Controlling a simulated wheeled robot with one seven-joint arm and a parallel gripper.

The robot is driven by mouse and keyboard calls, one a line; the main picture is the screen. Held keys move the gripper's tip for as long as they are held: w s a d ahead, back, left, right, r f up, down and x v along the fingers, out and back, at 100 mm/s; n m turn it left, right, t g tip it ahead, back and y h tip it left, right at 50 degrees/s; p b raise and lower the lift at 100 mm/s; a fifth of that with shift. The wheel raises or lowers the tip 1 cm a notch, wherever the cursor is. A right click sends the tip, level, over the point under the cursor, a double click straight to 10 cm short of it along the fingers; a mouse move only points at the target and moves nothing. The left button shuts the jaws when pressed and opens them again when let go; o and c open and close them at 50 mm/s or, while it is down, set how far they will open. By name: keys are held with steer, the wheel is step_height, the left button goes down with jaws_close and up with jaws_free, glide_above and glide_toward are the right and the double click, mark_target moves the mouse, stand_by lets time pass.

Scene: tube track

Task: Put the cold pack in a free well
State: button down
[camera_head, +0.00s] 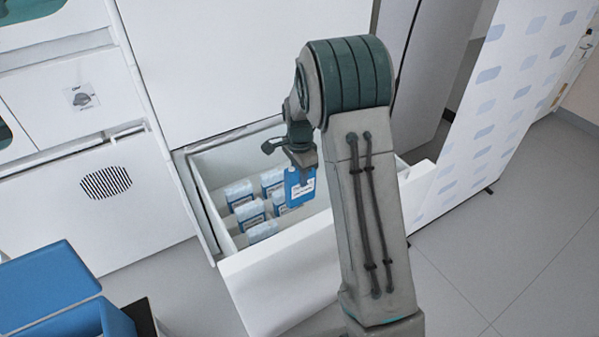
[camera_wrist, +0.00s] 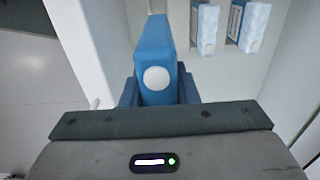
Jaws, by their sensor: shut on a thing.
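My gripper (camera_head: 303,174) is shut on a blue cold pack (camera_head: 299,191) with a white label, held upright over the open drawer (camera_head: 283,269). The wrist view shows the pack (camera_wrist: 152,50) edge-on, with a round white spot, between the blue fingers (camera_wrist: 158,93). Several other packs, such as one at the left (camera_head: 239,194) and one at the front (camera_head: 262,231), stand in wells of the drawer. The wrist view shows two of these packs (camera_wrist: 204,28) beyond the held one. My arm hides the right part of the drawer, and I cannot tell which wells there are empty.
The drawer's front wall (camera_head: 275,290) faces the room. White cabinet fronts (camera_head: 100,185) stand at the left. A blue box (camera_head: 45,285) is at the lower left. A patterned panel (camera_head: 500,110) stands at the right. The grey floor (camera_head: 500,250) is clear.

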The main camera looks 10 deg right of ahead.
mark_target(300, 203)
stand_by(0.3)
steer(key=shift+f+b, duration=2.8)
steer(key=shift+f, duration=1.65)
steer(key=shift+f+b, duration=1.05)
steer(key=shift+f, duration=0.7)
steer(key=shift+f, duration=0.1)
steer(key=shift+f+b, duration=0.8)
steer(key=shift+f, duration=0.35)
steer(key=shift+f, duration=0.1)
steer(key=shift+f+b, duration=0.85)
steer(key=shift+f, duration=0.45)
steer(key=shift+f, duration=0.1)
